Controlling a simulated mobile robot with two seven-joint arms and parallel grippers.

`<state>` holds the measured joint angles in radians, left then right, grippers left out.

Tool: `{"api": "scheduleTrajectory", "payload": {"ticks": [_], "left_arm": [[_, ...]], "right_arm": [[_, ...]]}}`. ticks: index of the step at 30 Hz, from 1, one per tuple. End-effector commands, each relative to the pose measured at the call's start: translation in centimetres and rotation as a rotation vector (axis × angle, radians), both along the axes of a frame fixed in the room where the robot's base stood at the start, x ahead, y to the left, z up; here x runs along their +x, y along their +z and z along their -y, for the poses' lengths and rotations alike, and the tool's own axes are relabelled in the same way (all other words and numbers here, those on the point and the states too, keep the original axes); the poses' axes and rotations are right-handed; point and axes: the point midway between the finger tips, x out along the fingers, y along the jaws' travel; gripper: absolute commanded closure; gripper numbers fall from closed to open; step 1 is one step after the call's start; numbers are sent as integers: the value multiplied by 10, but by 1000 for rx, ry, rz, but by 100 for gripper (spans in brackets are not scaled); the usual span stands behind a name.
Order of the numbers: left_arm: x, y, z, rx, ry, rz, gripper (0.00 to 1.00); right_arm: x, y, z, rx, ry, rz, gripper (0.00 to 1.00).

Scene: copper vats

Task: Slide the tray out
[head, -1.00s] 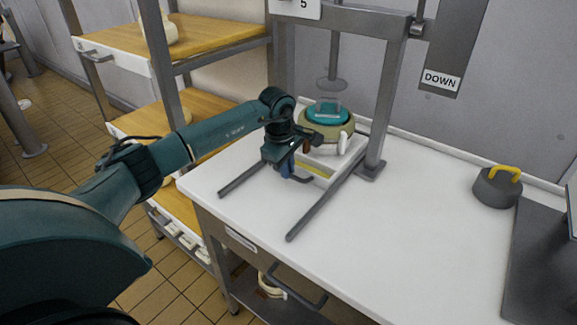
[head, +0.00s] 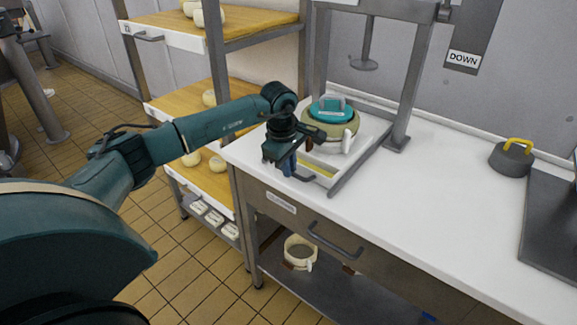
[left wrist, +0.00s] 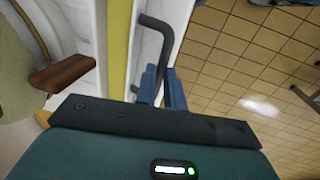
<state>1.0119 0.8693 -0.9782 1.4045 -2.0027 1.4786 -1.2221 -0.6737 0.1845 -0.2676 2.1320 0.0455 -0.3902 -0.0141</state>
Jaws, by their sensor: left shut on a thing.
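The white tray (head: 347,160) with a yellow front strip lies between two grey rails (head: 352,172) on the white worktop, at its front edge. A pale round mould (head: 345,130) with a teal lid (head: 326,110) sits on the tray. My left gripper (head: 290,166) is shut on the tray's dark bent handle (head: 304,179). In the left wrist view the blue fingers (left wrist: 165,88) close around the handle bar (left wrist: 158,22), beside the yellow strip (left wrist: 119,45). My gripper and arm hide the left rail and part of the tray front. My right gripper is out of view.
A press frame (head: 413,90) stands behind the mould, its round plate (head: 363,64) raised. A grey weight with a yellow handle (head: 511,158) stands at the right. A shelf rack (head: 215,60) with cheeses is at the left. The worktop's middle (head: 440,190) is clear.

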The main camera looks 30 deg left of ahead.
Motion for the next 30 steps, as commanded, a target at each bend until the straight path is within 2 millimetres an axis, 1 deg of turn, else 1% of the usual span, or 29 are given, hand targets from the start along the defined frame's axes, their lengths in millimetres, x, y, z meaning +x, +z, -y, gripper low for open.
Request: {"api": "scheduleTrajectory", "payload": {"ticks": [14, 15, 22, 23, 30], "left_arm": [[0, 1, 0, 0, 1, 3, 100], [1, 1, 0, 0, 1, 3, 88], [0, 1, 0, 0, 1, 2, 69], [0, 1, 0, 0, 1, 2, 67], [0, 2, 0, 0, 0, 2, 67]], "right_arm": [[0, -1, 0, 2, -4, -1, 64], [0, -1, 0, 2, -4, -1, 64], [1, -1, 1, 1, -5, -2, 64], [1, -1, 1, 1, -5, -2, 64], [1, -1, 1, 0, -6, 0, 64]]}}
